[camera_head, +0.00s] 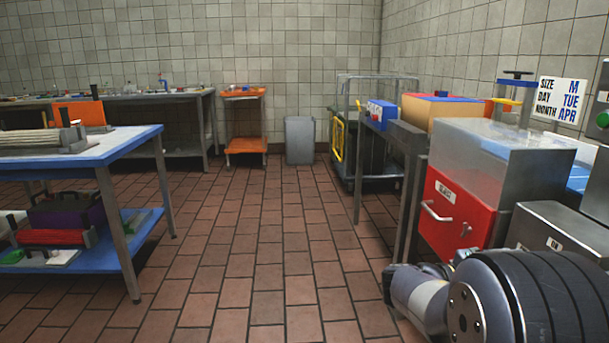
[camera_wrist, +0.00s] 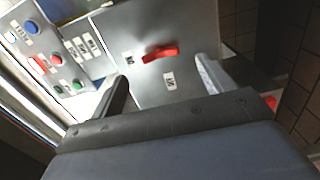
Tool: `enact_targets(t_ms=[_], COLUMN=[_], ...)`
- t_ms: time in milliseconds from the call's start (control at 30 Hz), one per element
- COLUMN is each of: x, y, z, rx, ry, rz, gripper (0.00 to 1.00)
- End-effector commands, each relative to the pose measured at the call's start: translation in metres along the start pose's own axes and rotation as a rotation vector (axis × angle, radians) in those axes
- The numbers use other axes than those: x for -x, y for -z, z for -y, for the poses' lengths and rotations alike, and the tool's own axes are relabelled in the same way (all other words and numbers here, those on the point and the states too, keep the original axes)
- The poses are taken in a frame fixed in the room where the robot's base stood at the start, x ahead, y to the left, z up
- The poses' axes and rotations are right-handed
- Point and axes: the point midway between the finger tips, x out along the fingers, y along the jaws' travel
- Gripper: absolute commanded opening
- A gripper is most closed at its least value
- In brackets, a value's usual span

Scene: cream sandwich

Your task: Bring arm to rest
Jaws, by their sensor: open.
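My gripper (camera_wrist: 161,69) shows in the wrist view with its two fingers spread apart and nothing between them. Beyond the fingers is a grey panel (camera_wrist: 142,42) with a red handle (camera_wrist: 160,53) and a small white label. I cannot tell whether a fingertip touches the panel. In the head view my arm (camera_head: 515,305) is at the lower right, low beside the machines; the gripper itself is not visible there.
A red-fronted machine (camera_head: 460,210) and a grey box (camera_head: 560,238) stand at right, close to my arm. A button panel (camera_wrist: 52,52) is at left in the wrist view. A blue-topped table (camera_head: 110,150) stands at left. The tiled floor (camera_head: 260,240) between is clear.

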Motion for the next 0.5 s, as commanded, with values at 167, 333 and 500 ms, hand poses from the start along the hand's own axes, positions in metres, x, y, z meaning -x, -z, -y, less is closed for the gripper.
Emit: enact_targets(t_ms=[167,333,500], x=[-0.035,-0.059,-0.058], y=[-0.002,0.000,0.000], z=[0.002,-0.005,-0.007], rx=[-0.001,0.021,0.113], ry=[-0.001,0.000,0.000], rz=[0.006,0.001,-0.001], gripper=[0.76,0.76,0.76])
